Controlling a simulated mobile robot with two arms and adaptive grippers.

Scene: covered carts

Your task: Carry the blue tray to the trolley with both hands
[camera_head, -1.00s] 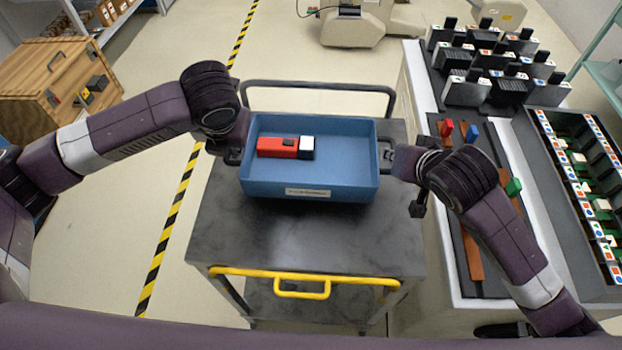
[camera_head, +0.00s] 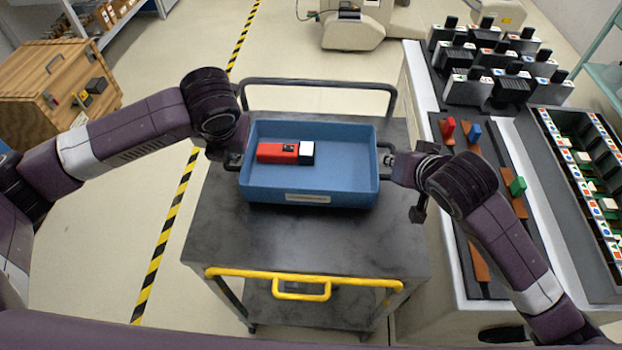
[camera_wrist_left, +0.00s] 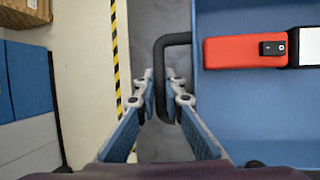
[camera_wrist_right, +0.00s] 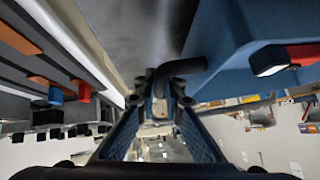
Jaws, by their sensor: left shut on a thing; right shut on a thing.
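The blue tray (camera_head: 310,197) is over the top of the dark grey trolley (camera_head: 300,238), toward its far end. I cannot tell whether it touches the trolley top. A red block with a black and white end (camera_head: 284,153) lies inside the tray; the left wrist view shows it too (camera_wrist_left: 243,52). My left gripper (camera_head: 233,161) is shut on the tray's left handle, a dark loop seen between the fingers in the left wrist view (camera_wrist_left: 168,95). My right gripper (camera_head: 388,161) is shut on the right handle, also dark in the right wrist view (camera_wrist_right: 180,68).
The trolley has a yellow front handle (camera_head: 300,275) and a dark rear rail (camera_head: 318,84). A bench with sorting racks (camera_head: 500,80) stands close on the right. A wooden crate (camera_head: 60,85) is at the left. Striped floor tape (camera_head: 170,225) runs along the trolley's left.

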